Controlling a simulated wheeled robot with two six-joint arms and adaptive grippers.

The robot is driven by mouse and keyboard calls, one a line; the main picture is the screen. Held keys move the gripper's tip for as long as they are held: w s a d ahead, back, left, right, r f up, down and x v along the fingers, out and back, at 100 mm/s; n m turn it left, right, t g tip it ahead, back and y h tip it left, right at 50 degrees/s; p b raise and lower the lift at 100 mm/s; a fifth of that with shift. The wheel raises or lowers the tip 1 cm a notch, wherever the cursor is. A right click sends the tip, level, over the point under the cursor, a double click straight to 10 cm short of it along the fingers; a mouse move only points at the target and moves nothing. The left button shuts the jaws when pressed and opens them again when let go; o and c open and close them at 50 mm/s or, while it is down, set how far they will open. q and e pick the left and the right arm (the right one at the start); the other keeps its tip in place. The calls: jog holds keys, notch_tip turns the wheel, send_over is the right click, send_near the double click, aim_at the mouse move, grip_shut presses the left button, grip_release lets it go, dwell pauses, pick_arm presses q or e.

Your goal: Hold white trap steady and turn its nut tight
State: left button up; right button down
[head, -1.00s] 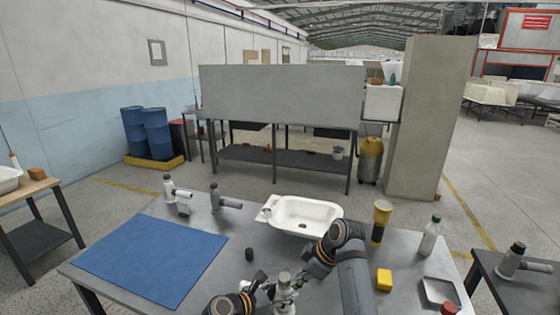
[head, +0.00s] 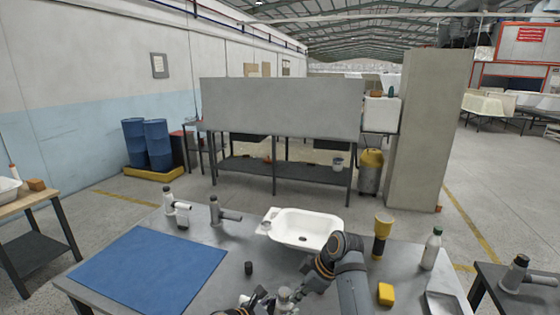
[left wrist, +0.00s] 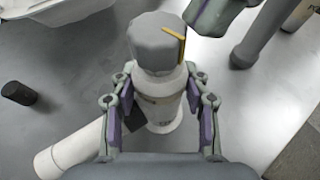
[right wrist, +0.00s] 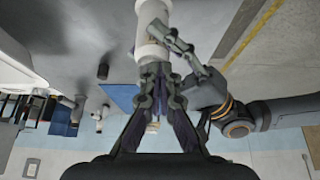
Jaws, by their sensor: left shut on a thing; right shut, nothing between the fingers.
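The white trap (left wrist: 158,112) stands upright on the table, its grey nut (left wrist: 157,43) on top with a yellow mark at one side. A white side pipe (left wrist: 75,145) runs to its lower left. My left gripper (left wrist: 160,110) is shut on the trap body below the nut. In the head view the trap's top (head: 284,294) shows at the bottom edge; the rest is cut off or hidden. My right gripper (right wrist: 155,70) is shut and empty, close beside the trap. In the left wrist view its fingers (left wrist: 215,15) are right of the nut; contact is unclear.
A white basin (head: 303,230) stands behind the grippers. A blue mat (head: 150,268) covers the left of the table. To the right are a yellow block (head: 386,294), a yellow-topped tool (head: 382,235) and a bottle (head: 431,250).

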jog(key=shift+w, duration=0.15)
jog(key=shift+w+d, duration=0.3)
jog(key=shift+w, duration=0.7)
jog(key=shift+d, duration=0.35)
jog(key=shift+s+r, duration=1)
jog(key=shift+r, duration=2.5)
jog(key=shift+a+f, duration=0.2)
jog(key=shift+f, duration=3.3)
